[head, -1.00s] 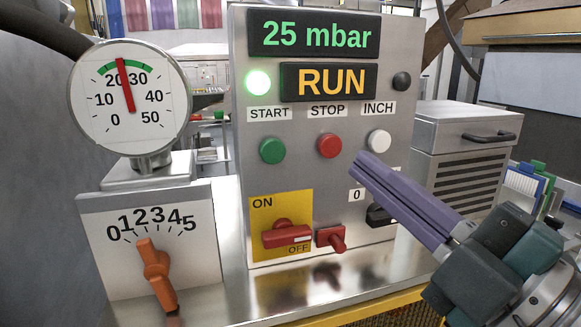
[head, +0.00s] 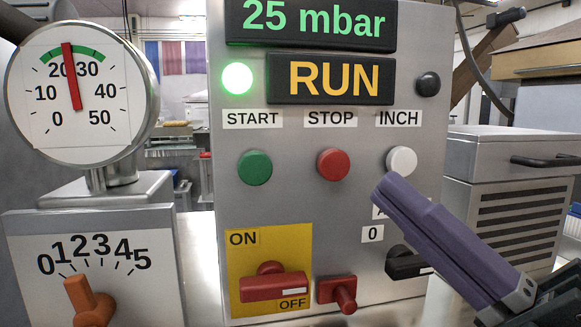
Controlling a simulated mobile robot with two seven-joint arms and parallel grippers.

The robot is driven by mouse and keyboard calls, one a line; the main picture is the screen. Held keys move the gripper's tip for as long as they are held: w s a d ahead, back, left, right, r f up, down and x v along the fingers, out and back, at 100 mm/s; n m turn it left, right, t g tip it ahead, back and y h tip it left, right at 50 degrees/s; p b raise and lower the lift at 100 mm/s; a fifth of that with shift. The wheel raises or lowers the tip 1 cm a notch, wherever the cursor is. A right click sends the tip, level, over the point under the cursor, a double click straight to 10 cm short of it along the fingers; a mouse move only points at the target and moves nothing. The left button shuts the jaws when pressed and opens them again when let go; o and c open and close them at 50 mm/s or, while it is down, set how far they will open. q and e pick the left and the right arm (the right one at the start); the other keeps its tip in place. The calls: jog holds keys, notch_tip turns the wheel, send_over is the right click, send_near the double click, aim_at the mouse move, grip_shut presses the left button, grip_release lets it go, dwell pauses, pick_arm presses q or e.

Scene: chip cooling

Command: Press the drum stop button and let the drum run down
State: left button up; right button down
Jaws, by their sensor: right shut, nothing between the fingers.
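The red STOP button (head: 333,164) sits in the middle of the grey control panel (head: 300,205), between the green START button (head: 255,167) and the white INCH button (head: 401,160). The upper display (head: 315,22) reads 25 mbar and the lower display (head: 333,78) reads RUN. The green lamp (head: 237,78) is lit; the dark lamp (head: 428,85) is not. My right gripper (head: 384,190) is shut and empty, its purple fingers pointing up and left. Its tips appear below and right of STOP, just under INCH. It covers part of the panel's lower right. My left gripper is out of view.
A round gauge (head: 75,95) points near 25, in its green band. Below it is an orange knob (head: 88,300) on a 0–5 scale. A red ON/OFF switch (head: 270,285), a red lever (head: 338,292) and a black selector (head: 405,263) are low on the panel.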

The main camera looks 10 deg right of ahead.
jog(key=b, duration=0.3)
send_near(330, 154)
notch_tip(330, 154, up, 3)
jog(key=w+a, duration=0.1)
jog(key=a, duration=0.2)
jog(key=shift+w+r, duration=0.25)
jog(key=shift+w, duration=0.55)
jog(key=shift+w, duration=0.15)
dwell(0.8)
jog(key=shift+w, duration=0.3)
jog(key=shift+w+b, duration=0.5)
jog(key=shift+b, duration=0.1)
dwell(0.5)
jog(key=shift+s, duration=0.1)
jog(key=shift+s+p, duration=0.45)
jog(key=shift+s, duration=0.4)
